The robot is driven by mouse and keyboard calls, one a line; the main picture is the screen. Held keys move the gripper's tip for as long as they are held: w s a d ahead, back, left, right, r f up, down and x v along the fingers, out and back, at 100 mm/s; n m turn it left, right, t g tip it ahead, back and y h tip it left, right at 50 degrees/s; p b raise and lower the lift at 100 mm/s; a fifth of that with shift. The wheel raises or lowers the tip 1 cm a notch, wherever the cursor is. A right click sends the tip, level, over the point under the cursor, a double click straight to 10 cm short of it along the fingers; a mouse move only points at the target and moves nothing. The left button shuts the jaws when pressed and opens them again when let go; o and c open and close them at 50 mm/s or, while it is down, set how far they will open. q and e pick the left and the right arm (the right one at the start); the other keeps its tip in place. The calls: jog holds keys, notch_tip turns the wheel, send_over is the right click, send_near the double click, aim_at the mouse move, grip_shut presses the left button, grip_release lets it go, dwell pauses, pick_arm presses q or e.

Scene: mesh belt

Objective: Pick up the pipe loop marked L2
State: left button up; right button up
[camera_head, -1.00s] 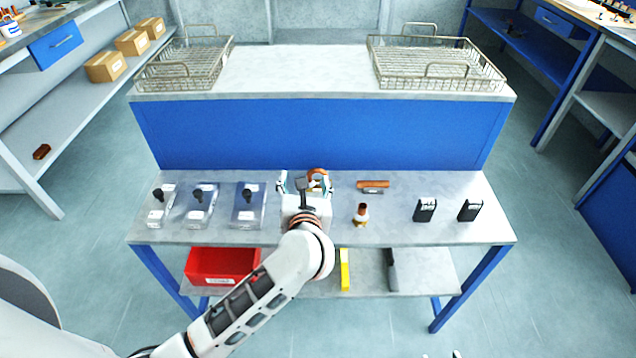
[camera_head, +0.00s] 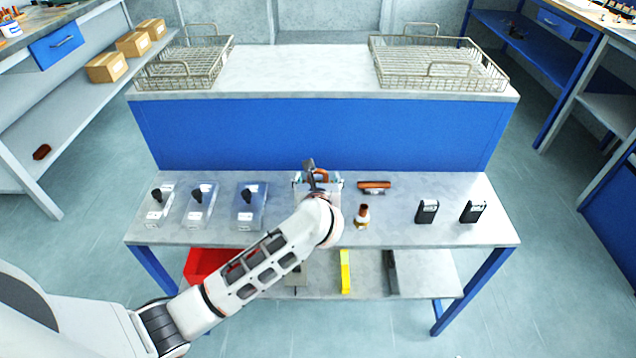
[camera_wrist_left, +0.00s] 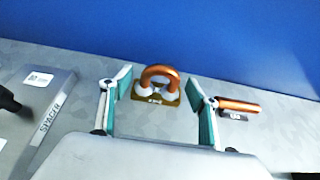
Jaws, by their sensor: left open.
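A copper pipe loop (camera_wrist_left: 159,71) stands as an arch on a small brown base plate in the left wrist view. The plate carries a small label that I cannot read surely. In the head view the loop (camera_head: 321,175) is partly hidden by my left gripper (camera_head: 318,182). My left gripper (camera_wrist_left: 159,82) is open, and its two teal-lined fingers appear on either side of the loop with gaps. I cannot tell whether the fingertips are level with it. My right gripper is not in view.
A copper piece (camera_head: 374,186) lies right of the loop on the bench (camera_head: 400,232). Several grey boxes with black knobs (camera_head: 248,206) stand left. A blue panel (camera_head: 320,130) rises behind.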

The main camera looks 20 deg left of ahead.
pick_arm(q)
jog(key=c, duration=1.6)
jog(key=shift+r, duration=0.1)
jog(key=shift+r, duration=0.1)
